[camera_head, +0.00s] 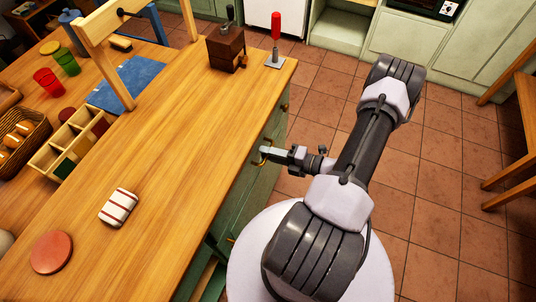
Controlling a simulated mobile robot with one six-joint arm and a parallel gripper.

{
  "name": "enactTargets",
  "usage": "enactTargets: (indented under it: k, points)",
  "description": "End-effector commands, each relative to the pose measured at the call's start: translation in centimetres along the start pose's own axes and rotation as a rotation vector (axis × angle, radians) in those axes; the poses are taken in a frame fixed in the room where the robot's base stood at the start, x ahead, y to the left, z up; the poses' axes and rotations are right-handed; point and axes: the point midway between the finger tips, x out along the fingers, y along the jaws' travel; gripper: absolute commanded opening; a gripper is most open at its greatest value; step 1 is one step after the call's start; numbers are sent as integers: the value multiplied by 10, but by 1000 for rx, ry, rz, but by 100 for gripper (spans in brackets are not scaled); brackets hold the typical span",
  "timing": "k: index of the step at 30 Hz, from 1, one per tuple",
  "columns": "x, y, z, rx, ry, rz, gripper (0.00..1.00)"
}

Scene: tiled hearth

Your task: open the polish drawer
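A wooden-topped bench (185,120) with a green front runs diagonally across the left half. Its drawer fronts (242,192) face right and show at a steep angle. A brass handle (231,240) shows low on the front, and another brass pull (284,106) shows near the far corner. My gripper (264,154) reaches left from my arm to the green front, just below the bench edge, with its tips at or very near a brass handle. I cannot tell whether the fingers touch or grip it. No label marks the polish drawer, and no drawer is visibly pulled out.
The tiled floor (440,180) is clear right of my arm. A wooden table (525,110) stands far right.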

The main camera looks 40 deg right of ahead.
Motion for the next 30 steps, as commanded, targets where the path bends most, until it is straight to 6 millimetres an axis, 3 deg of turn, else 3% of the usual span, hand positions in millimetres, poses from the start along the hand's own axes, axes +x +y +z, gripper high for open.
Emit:
enactTargets:
  k: [9, 12, 30]
  points:
    - [3, 0, 0, -1, 0, 0, 19]
    - [3, 0, 0, -1, 0, 0, 0]
    - [3, 0, 0, -1, 1, 0, 0]
